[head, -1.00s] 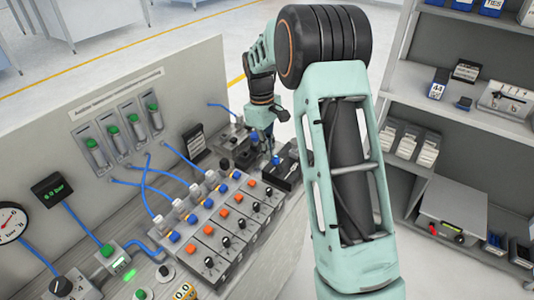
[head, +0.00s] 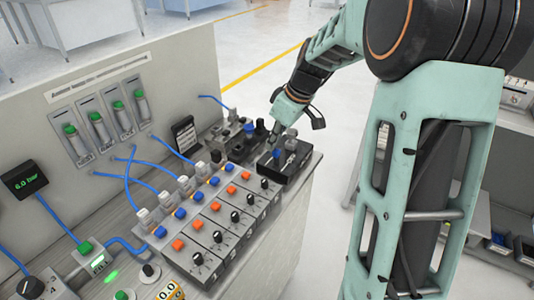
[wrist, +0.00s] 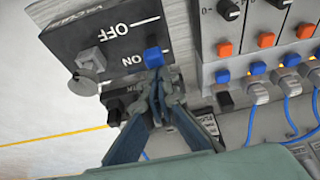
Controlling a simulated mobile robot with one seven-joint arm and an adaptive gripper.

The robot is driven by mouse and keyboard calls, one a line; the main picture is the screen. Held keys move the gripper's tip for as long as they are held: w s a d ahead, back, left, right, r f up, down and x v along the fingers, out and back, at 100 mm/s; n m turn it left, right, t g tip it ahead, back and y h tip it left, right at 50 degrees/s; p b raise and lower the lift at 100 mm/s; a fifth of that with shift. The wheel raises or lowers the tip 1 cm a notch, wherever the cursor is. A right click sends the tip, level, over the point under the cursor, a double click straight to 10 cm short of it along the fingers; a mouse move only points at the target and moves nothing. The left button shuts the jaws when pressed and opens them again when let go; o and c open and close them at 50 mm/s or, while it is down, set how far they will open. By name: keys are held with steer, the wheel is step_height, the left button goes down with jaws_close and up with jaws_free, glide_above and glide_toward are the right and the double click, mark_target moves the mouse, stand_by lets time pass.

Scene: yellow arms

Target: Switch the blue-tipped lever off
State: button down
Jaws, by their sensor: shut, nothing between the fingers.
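The blue-tipped lever (head: 276,153) stands on a black box (head: 291,168) at the far right end of the bench. In the wrist view the blue tip (wrist: 153,57) is beside the printed ON on the box face (wrist: 110,38), with OFF printed further along. A second lever with a grey tip (wrist: 90,58) is on the same box. My gripper (wrist: 160,77) is shut and empty, its fingertips right at the blue tip; I cannot tell whether they touch. In the head view my gripper (head: 275,138) is just above the box.
Rows of modules with orange and blue buttons and black knobs (head: 199,258) fill the bench nearby. Blue tubes (head: 145,182) run to a backboard (head: 60,130). A metal device with a blue knob (head: 249,128) stands left of the box. Open floor lies beyond the bench's right end.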

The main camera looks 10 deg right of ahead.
steer(key=shift+s+d+f+t+y+b, duration=0.3)
steer(key=shift+s+d+t+y+b, duration=0.25)
steer(key=shift+b, duration=0.55)
steer(key=shift+w+a+r+p, duration=0.2)
steer(key=shift+r+p, duration=0.1)
steer(key=shift+p, duration=0.2)
steer(key=shift+r+p, duration=0.4)
steer(key=shift+r, duration=0.45)
steer(key=shift+w+a+r, duration=0.1)
steer(key=shift+a+r, duration=0.05)
steer(key=shift+r, duration=0.05)
steer(key=p+v, duration=0.1)
steer(key=v, duration=0.8)
steer(key=shift+r, duration=0.2)
